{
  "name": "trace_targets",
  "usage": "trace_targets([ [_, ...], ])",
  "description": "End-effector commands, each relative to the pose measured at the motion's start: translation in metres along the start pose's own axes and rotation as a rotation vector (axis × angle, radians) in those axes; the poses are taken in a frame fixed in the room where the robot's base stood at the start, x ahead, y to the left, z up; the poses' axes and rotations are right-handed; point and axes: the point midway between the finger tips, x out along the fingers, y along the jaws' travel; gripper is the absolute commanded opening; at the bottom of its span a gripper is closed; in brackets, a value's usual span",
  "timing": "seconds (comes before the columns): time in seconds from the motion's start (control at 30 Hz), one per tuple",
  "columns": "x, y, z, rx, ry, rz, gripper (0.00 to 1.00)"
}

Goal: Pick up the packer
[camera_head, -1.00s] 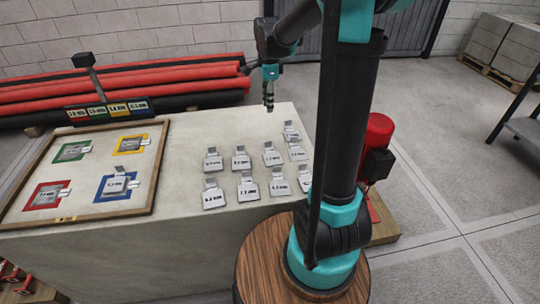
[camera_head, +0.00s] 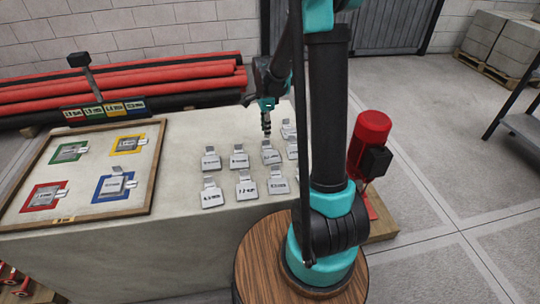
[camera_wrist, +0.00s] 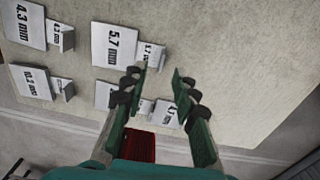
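Several light grey packers, flat labelled plates each with a small raised tab, lie on the pale table (camera_head: 195,228). Those in the head view include a far middle packer (camera_head: 270,154), a near middle one (camera_head: 246,188) and a left one (camera_head: 211,160). In the wrist view I read a "5.7 mm" packer (camera_wrist: 112,46) and a "4.3 mm" packer (camera_wrist: 24,22); a "4.7 mm" label shows partly between my fingers. My gripper (camera_wrist: 156,75) is open and empty; in the head view it (camera_head: 266,134) hangs just above the far middle packer. My arm column hides some packers at the right.
A wood-framed board (camera_head: 155,165) on the table's left has green, yellow, red and blue squares holding grey plates. A small labelled sign (camera_head: 104,110) stands behind it. Red pipes (camera_head: 130,80) lie behind the table. A red pump motor (camera_head: 370,135) stands at right.

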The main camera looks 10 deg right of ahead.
Motion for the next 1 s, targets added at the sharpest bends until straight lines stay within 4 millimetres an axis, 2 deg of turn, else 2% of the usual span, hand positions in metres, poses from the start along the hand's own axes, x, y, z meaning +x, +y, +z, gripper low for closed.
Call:
trace_targets([
  [0.33,0.043,-0.003,-0.001,0.000,0.000,0.000,0.28],
  [0.67,0.048,-0.003,-0.001,0.000,0.000,0.000,0.28],
  [0.9,0.048,-0.003,-0.001,0.000,0.000,0.000,0.00],
  [1.0,0.048,-0.003,-0.001,0.000,0.000,0.000,0.00],
])
